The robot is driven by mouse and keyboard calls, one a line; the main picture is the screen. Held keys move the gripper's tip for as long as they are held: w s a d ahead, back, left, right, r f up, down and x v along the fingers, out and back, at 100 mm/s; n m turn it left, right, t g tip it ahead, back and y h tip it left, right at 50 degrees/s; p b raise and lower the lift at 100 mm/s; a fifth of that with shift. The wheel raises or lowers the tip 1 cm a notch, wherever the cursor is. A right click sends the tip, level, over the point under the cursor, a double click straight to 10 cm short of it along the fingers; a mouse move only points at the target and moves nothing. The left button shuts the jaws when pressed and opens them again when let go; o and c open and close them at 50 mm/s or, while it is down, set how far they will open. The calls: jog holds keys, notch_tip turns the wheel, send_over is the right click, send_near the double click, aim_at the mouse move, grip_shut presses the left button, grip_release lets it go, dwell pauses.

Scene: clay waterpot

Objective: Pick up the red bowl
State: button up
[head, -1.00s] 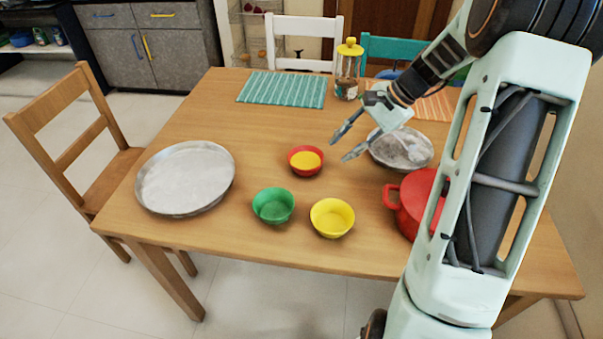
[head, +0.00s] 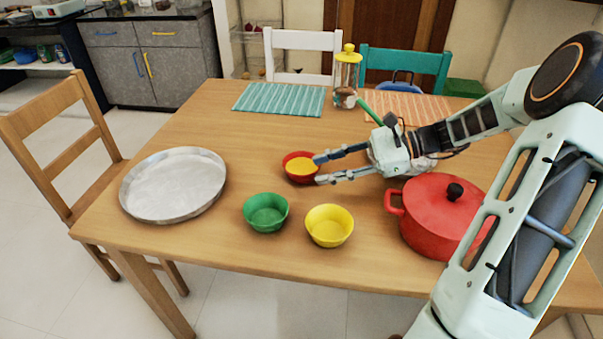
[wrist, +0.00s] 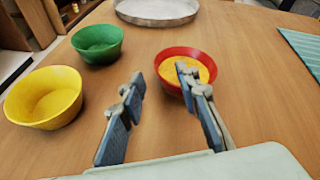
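The red bowl (head: 301,175) stands upright on the wooden table, with a yellow-orange filling (head: 302,167) inside. It also shows in the wrist view (wrist: 163,76), ahead of my fingers and a little to the right. My gripper (head: 318,171) is open, with its fingers pointing left at the bowl's right side. In the wrist view one finger (wrist: 193,88) overlaps the bowl's right part and the other finger (wrist: 125,110) is left of the bowl. Nothing is between the fingers. I cannot tell whether a finger touches the bowl.
A green bowl (head: 266,213) and a yellow bowl (head: 329,226) stand in front of the red bowl. A red pot (head: 437,215) is at the right, a round metal tray (head: 174,184) at the left. A bottle (head: 346,75) and striped placemats (head: 279,99) are behind.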

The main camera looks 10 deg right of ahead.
aim_at(295, 176)
jog(key=b+x, duration=0.1)
jog(key=x, duration=0.4)
jog(key=shift+w+a+f+b, duration=0.1)
jog(key=shift+a+f+b, duration=0.05)
jog(key=shift+a+b, duration=0.15)
jog(key=shift+c, duration=0.5)
grip_shut()
